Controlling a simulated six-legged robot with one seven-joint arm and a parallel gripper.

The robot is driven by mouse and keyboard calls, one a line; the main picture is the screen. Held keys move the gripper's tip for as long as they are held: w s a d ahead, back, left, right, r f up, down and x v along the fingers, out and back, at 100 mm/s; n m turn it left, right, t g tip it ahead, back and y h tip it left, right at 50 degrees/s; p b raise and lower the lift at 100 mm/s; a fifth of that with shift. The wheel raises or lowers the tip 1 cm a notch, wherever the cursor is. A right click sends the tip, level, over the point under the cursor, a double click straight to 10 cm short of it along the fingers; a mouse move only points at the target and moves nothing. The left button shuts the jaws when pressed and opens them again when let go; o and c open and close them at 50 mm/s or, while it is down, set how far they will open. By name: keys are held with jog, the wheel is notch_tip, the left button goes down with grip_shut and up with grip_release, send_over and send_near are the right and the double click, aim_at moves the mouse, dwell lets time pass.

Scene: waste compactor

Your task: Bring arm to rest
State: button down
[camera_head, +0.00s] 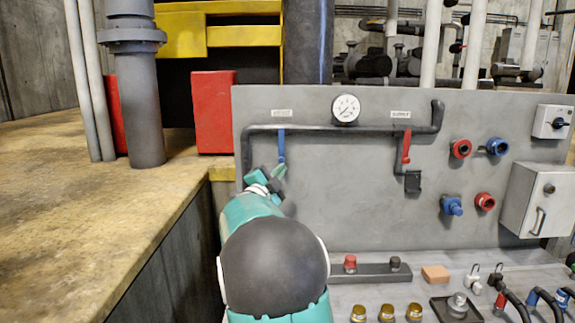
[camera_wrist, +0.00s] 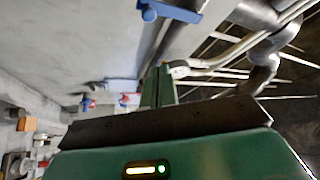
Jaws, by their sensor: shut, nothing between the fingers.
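My arm, teal and white with a dark round joint, reaches up from the bottom of the head view in front of the grey panel (camera_head: 340,200). My gripper (camera_head: 278,172) is at the panel's left part, just below the blue lever (camera_head: 281,146) on the dark pipe. I cannot tell from the head view whether it touches the lever. In the wrist view, the green fingers of my gripper (camera_wrist: 158,86) are together with nothing between them. A blue part (camera_wrist: 172,12) on a pipe shows above them, apart from the fingers.
The panel also bears a gauge (camera_head: 346,108), a red lever (camera_head: 406,146), red and blue fittings, and a grey box (camera_head: 536,198). Below, a bench holds red and black knobs, an orange block (camera_head: 435,274) and several brass parts. A concrete ledge (camera_head: 90,220) lies left.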

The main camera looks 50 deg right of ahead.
jog(key=shift+s+a+f, duration=0.1)
jog(key=shift+a+f, duration=0.1)
jog(key=shift+a, duration=0.4)
jog(key=shift+s, duration=0.1)
jog(key=w+a+r+n+t+y, duration=0.2)
jog(key=w+a+n+t+y, duration=0.2)
jog(key=a+n+t+y, duration=0.5)
jog(key=s+a+f+n+y, duration=0.2)
jog(key=a+n+y, duration=0.25)
jog(key=a, duration=0.75)
jog(key=s+a+f+n+y, duration=0.25)
jog(key=a+n+y, duration=0.2)
jog(key=a, duration=0.65)
jog(key=s+a+f+n+g+y, duration=0.1)
jog(key=s+a+f+n+g, duration=0.3)
jog(key=s, duration=0.7)
jog(key=s+a+f+n+g+y, duration=0.1)
jog(key=s+a+f+n+g, duration=0.3)
jog(key=s+a+f, duration=0.4)
jog(key=s+f+n, duration=0.1)
jog(key=s, duration=0.2)
jog(key=shift+s+a+f+n+y, duration=0.2)
jog(key=shift+s+f+n+y, duration=0.1)
jog(key=shift+s+n, duration=0.1)
